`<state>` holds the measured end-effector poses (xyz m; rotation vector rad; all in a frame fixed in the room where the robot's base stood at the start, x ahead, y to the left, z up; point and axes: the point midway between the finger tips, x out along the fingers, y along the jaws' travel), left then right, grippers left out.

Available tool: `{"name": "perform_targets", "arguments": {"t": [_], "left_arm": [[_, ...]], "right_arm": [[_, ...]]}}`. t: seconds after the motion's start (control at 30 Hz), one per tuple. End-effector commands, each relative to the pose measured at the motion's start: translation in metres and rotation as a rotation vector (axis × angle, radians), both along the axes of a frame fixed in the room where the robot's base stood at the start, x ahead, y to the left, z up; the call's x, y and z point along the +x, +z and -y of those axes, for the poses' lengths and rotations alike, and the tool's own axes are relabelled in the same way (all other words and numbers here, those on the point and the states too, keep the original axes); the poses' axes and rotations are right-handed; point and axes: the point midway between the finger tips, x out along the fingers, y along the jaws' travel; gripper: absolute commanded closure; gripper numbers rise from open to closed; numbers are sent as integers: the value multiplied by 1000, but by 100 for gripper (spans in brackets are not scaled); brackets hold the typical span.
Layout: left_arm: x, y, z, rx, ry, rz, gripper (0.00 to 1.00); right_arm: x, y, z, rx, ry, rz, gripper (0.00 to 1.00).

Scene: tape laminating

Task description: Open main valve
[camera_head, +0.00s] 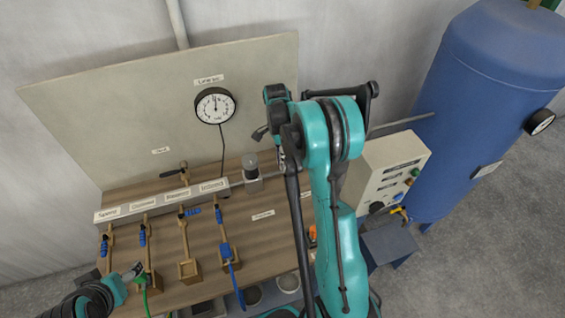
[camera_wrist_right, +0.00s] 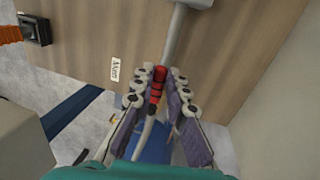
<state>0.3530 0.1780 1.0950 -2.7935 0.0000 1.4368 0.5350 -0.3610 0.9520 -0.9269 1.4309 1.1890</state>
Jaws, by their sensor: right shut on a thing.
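The main valve shows in the right wrist view as a red handle (camera_wrist_right: 158,76) on the grey pipe (camera_wrist_right: 174,42), next to a small label on the wooden board. My right gripper (camera_wrist_right: 157,88) has its fingers on both sides of this handle and is shut on it. In the head view my right arm covers the valve and most of the right gripper. My left gripper (camera_head: 130,271) is at the lower left, near the wooden board's front edge and a green piece (camera_head: 142,281). Its fingers are too small to read.
The wooden board (camera_head: 265,229) carries a manifold (camera_head: 165,201) with several blue-handled branch valves. A pressure gauge (camera_head: 215,106) hangs on the back panel. A control box (camera_head: 385,170) and a blue tank (camera_head: 475,110) stand to the right.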

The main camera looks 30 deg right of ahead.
Motion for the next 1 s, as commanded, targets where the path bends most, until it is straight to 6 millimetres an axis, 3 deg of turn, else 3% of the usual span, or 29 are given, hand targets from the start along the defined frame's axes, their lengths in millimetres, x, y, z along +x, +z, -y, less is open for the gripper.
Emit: {"name": "perform_targets", "arguments": {"t": [0.57,0.6,0.67,1.0], "left_arm": [[0,0,0,0,0,0,33],[0,0,0,0,0,0,33],[0,0,0,0,0,0,33],[0,0,0,0,0,0,33]], "right_arm": [[2,0,1,0,-34,2,100],[2,0,1,0,-34,2,81],[2,0,1,0,-34,2,65],[2,2,1,-1,-33,1,65]]}}
